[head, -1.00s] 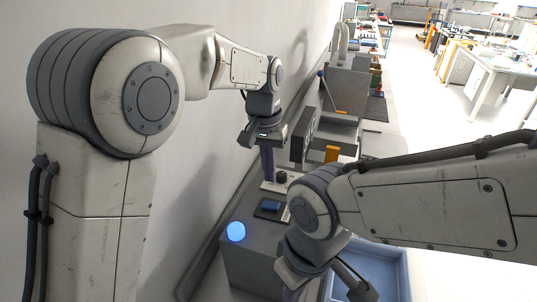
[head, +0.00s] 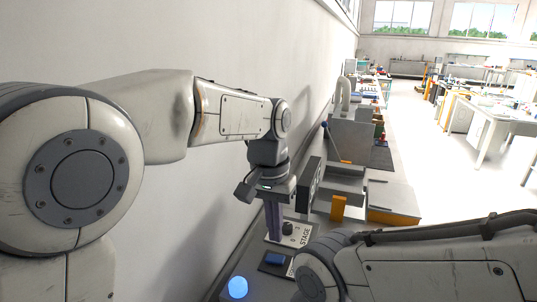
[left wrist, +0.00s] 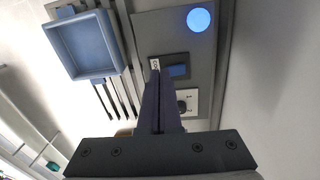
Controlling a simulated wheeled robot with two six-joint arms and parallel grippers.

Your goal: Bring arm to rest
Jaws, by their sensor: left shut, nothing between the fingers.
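My left arm reaches forward along the wall from the left in the head view. Its gripper (head: 275,238) points down with its two dark purple fingers together and nothing between them. The fingers hang in front of the white STAGE panel with a black dial (head: 289,229); I cannot tell whether they touch it. In the left wrist view the closed fingers (left wrist: 157,75) end near a blue button (left wrist: 179,71), with the dial panel (left wrist: 190,104) partly beside them. My right arm crosses the lower right of the head view; its gripper is out of the frame.
A glowing blue light (head: 237,288) sits on the grey console near the wall. A blue tray (left wrist: 121,45) lies beside the console in the left wrist view. Grey machine boxes (head: 352,140) and an orange block (head: 338,207) stand beyond the gripper.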

